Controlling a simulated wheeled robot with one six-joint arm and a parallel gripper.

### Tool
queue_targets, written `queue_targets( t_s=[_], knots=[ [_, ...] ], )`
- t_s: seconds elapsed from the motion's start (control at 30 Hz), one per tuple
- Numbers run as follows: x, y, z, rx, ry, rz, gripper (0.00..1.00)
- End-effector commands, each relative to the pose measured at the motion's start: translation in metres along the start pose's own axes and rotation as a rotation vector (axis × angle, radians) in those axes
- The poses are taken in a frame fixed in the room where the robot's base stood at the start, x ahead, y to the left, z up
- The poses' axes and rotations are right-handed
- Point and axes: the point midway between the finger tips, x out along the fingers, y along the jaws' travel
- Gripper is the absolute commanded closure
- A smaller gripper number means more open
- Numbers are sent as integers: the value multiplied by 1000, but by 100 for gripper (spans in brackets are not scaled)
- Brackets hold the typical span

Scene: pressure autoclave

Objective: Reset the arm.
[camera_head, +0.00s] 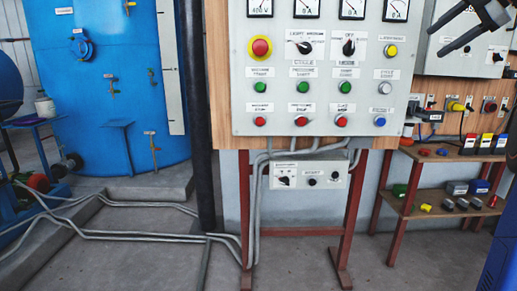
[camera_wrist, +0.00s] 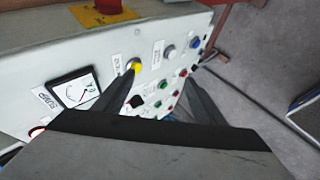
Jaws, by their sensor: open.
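My gripper (camera_head: 463,34) shows at the top right of the head view, in front of the right-hand wall panel, with its dark fingers spread and nothing between them. In the wrist view my gripper (camera_wrist: 160,82) is open, its two fingers apart over the face of the control panel. That grey control panel (camera_head: 270,88) fills the middle of the head view, with gauges, knobs and coloured buttons. A yellow button (camera_wrist: 134,66) shows near the left fingertip in the wrist view. I cannot tell whether the fingers touch the panel.
A blue tank (camera_head: 110,120) stands at the left, with pipes (camera_head: 150,235) along the floor. A small lower box (camera_head: 308,175) hangs under the panel between red posts. A wooden shelf (camera_head: 440,190) with small parts is at the right.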

Motion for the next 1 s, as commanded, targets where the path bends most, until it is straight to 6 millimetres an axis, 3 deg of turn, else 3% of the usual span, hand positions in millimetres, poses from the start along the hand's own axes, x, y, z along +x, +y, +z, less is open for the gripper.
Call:
queue_targets(
  t_s=[0.37,0.57,0.73,0.87,1.0],
  knots=[
    [14,44,-59,-63,102,216,36],
    [14,76,-109,-75,177,416,36],
    [1,104,-159,-18,238,675,36],
    [-13,111,-179,90,249,866,36],
    [-24,97,-181,259,218,1028,36]
  ],
)
